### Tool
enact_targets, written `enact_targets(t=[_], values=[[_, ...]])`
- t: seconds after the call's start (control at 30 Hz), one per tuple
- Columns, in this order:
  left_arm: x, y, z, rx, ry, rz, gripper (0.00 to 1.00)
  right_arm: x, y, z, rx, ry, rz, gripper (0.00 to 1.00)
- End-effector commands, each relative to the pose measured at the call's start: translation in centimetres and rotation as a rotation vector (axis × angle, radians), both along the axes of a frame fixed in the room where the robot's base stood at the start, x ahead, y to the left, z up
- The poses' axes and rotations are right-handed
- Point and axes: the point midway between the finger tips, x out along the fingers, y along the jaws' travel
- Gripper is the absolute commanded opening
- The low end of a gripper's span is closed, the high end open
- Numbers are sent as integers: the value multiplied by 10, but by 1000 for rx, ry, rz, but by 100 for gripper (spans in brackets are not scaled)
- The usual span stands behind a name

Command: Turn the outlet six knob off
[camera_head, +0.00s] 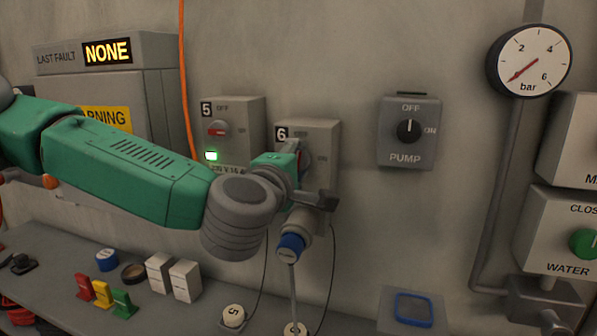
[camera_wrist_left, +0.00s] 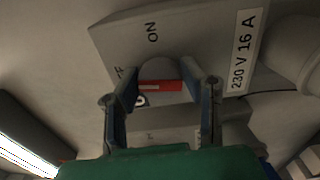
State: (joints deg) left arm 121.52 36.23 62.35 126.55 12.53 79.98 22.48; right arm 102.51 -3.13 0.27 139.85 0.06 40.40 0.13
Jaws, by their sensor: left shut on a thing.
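The outlet six box (camera_head: 322,135) is on the wall, marked 6, right of the outlet five box. My left gripper (camera_head: 303,170) is in front of it and covers its knob and lower face in the head view. In the left wrist view my left gripper (camera_wrist_left: 168,92) is shut on the outlet six knob (camera_wrist_left: 160,72), one finger on each side. The knob's red bar (camera_wrist_left: 160,86) lies across the picture, its left end toward the partly hidden OFF mark. The ON mark is above it. A lamp on outlet six is not visible. My right gripper is out of view.
The outlet five box (camera_head: 240,120) has a lit green lamp. A blue-collared plug (camera_head: 291,245) with a cable hangs below my gripper. The pump switch (camera_head: 409,132) is to the right. Several small items stand on the bench (camera_head: 185,318).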

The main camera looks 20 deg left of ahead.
Motion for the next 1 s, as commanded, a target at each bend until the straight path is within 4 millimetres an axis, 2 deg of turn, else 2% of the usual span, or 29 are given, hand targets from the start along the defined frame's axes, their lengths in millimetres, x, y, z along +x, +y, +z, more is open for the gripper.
enact_targets(t=[0.03, 0.33, 0.9, 0.93, 1.0], values=[[1, 1, -5, -28, 8, 2, 6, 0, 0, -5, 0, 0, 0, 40], [0, 1, -5, -151, 14, 1, 6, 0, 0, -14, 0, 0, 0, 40], [0, 0, -4, -183, 17, 1, 6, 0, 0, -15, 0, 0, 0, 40], [0, 0, -4, -182, 17, 1, 39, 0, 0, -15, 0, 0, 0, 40], [0, 0, -4, -182, 16, 1, 56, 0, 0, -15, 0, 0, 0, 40]])
